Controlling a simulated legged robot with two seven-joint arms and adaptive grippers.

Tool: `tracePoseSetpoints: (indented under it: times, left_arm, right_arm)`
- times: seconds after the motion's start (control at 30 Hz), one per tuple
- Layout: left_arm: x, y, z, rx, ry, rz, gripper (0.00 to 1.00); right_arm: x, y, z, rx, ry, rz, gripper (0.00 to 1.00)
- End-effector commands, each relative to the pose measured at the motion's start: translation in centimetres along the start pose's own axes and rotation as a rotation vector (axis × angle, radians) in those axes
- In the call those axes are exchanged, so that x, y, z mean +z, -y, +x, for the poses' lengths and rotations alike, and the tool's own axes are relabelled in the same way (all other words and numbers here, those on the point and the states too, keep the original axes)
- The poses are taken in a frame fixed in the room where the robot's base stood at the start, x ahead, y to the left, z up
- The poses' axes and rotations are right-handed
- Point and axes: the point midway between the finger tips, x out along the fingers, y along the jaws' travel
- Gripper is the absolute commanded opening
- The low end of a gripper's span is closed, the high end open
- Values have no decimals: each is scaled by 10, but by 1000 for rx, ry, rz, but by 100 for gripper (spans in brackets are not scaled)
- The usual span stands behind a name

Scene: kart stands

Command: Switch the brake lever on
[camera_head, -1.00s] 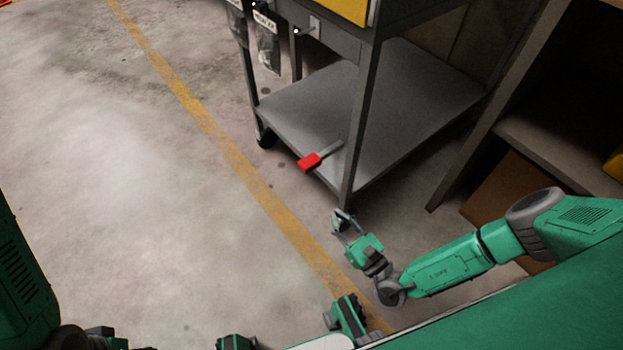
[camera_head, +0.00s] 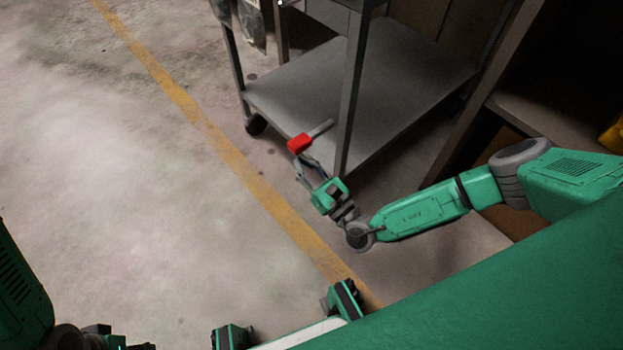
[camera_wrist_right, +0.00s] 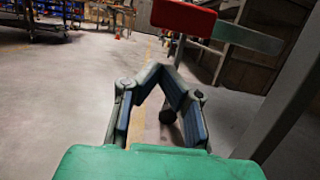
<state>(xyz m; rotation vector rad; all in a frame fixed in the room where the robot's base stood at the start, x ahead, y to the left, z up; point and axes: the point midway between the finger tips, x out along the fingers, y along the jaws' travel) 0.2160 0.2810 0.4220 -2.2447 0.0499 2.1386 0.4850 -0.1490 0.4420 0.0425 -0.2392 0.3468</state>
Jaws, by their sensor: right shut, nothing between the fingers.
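The brake lever is a red pad (camera_head: 300,143) on a short grey bar, sticking out at the near edge of the cart's lower shelf (camera_head: 390,95). In the right wrist view the red pad (camera_wrist_right: 183,18) is at the top, with its bar running right. My right gripper (camera_head: 304,161) is just below the pad on the near side. In the right wrist view its fingertips (camera_wrist_right: 158,68) meet in a peak with nothing between them, lower in the picture than the pad. I cannot tell whether they touch it.
A cart leg (camera_head: 353,95) stands close right of the lever. A caster wheel (camera_head: 255,124) is at the cart's left corner. A dark shelf unit (camera_head: 560,125) is at right. The concrete floor (camera_head: 110,180) left of the yellow line (camera_head: 240,168) is clear.

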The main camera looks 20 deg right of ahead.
Motion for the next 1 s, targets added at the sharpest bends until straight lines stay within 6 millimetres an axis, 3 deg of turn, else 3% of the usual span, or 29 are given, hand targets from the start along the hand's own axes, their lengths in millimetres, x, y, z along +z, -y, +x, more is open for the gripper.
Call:
tracePoseSetpoints:
  times: [0.23, 1.0]
  left_arm:
    - [0, 0, 2, 0, -1, 0, 49]
    - [-1, 0, -9, 0, -1, 0, 49]
  right_arm:
    - [21, 0, 5, -1, 1, 0, 0]
    - [30, -2, 7, 0, 1, 0, 0]
